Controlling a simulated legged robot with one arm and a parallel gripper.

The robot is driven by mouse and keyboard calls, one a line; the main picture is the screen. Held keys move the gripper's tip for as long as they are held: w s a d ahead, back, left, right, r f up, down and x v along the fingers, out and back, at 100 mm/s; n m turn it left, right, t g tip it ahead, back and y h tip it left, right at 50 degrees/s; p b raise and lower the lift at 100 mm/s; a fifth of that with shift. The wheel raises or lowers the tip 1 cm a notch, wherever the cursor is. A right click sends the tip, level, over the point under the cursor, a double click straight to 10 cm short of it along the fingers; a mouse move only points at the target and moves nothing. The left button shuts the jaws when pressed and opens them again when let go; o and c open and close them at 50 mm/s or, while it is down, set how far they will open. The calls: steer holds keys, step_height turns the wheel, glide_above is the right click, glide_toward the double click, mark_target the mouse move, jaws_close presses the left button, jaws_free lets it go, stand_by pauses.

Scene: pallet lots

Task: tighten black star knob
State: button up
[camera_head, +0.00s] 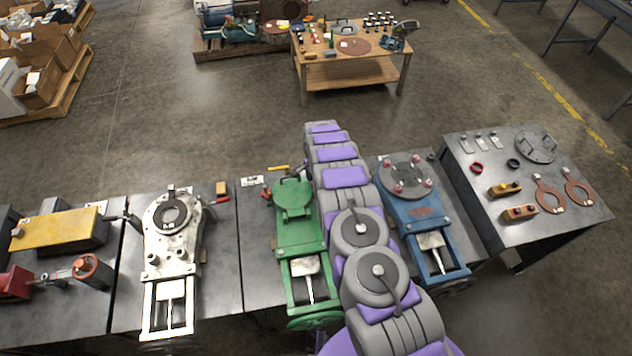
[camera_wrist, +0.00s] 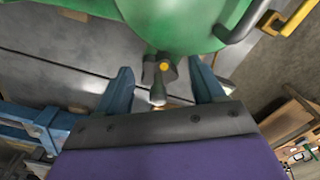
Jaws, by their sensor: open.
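The black star knob (camera_wrist: 155,70) shows in the wrist view, a dark lobed knob with an orange centre dot, at the edge of a green machine body. My gripper (camera_wrist: 159,68) is open. Its two blue-grey fingers stand either side of the knob, with visible gaps. I cannot tell how far the knob lies in depth between them. The green machine (camera_head: 294,225) also shows in the head view, on the dark bench. There my arm crosses just right of it and hides the knob and my gripper.
A blue machine (camera_head: 429,222) stands right of my arm and a white machine (camera_head: 171,250) stands left of the green one. A grey table (camera_head: 490,215) with rings and plates is at the right. A wooden table (camera_head: 351,75) is behind, with open floor between.

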step_height(320, 180, up, 17)
steer(key=p, duration=0.1)
steer(key=shift+a+p, duration=0.15)
steer(key=shift+p, duration=0.15)
steer(key=shift+r, duration=0.1)
stand_by(0.4)
steer(key=s+d+r+n+b, duration=0.1)
steer(key=s+d+r+n, duration=0.15)
steer(key=s+r, duration=0.4)
steer(key=s+d+r+n, duration=0.1)
steer(key=s+d+r, duration=0.35)
steer(key=r, duration=0.35)
steer(key=s+d+r+n+b, duration=0.1)
steer(key=s+d+r, duration=0.2)
steer(key=s+r, duration=0.4)
steer(key=s+d+r+n, duration=0.1)
steer(key=s+d, duration=0.2)
steer(key=s, duration=0.7)
steer(key=s+d+r+n+g+b, duration=0.1)
steer(key=s+d, duration=0.2)
steer(key=s, duration=0.8)
steer(key=s+d+r+n, duration=0.1)
steer(key=s+d+n, duration=0.1)
steer(key=s, duration=0.9)
steer(key=shift+d+g, duration=0.4)
steer(key=shift+d, duration=0.4)
